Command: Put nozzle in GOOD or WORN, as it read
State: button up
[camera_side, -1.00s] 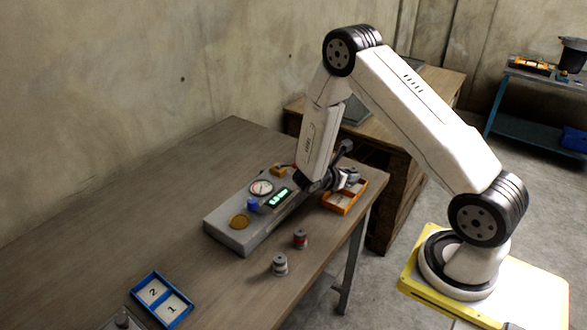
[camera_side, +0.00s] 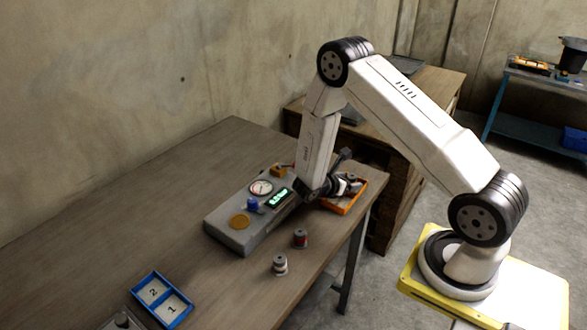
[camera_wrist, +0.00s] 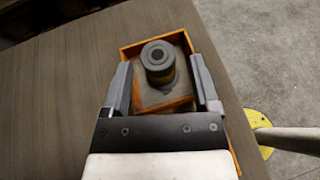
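A grey nozzle with a dark top and a yellowish band (camera_wrist: 158,58) stands in the far compartment of the orange tray (camera_wrist: 126,52). My gripper (camera_wrist: 161,62) is open in the wrist view, one finger on each side of the nozzle with a gap on both sides. In the side view my gripper (camera_side: 338,186) is low over the orange tray (camera_side: 350,208) and hides much of it. The compartment labels cannot be read. The grey gauge unit (camera_side: 232,236) has a dial (camera_side: 261,188) and a green display (camera_side: 279,198), too small to read surely.
Two more nozzles stand on the table, one with a red band (camera_side: 300,238) and one with a pale band (camera_side: 280,265). A blue tray (camera_side: 162,299) marked 1 and 2 lies at the front left, its compartments empty. The left part of the table is clear.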

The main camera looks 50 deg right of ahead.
jog(key=shift+r, duration=0.15)
jog(key=v, duration=1.2)
jog(key=shift+a, duration=0.1)
dwell(0.6)
jog(key=shift+s+a+r+m, duration=0.15)
jog(key=shift+s+m, duration=0.15)
jog(key=shift+s, duration=0.05)
jog(key=s+a+r+m+t+y, duration=0.2)
jog(key=s+a+r+m+y, duration=0.1)
jog(key=a+m+y, duration=0.3)
jog(key=s+a+r+m+t+y, duration=0.3)
jog(key=a+r+m+y, duration=0.3)
jog(key=a+m+y, duration=0.1)
jog(key=shift+m+t, duration=0.3)
jog(key=shift+m, duration=0.6)
jog(key=shift+s, duration=0.15)
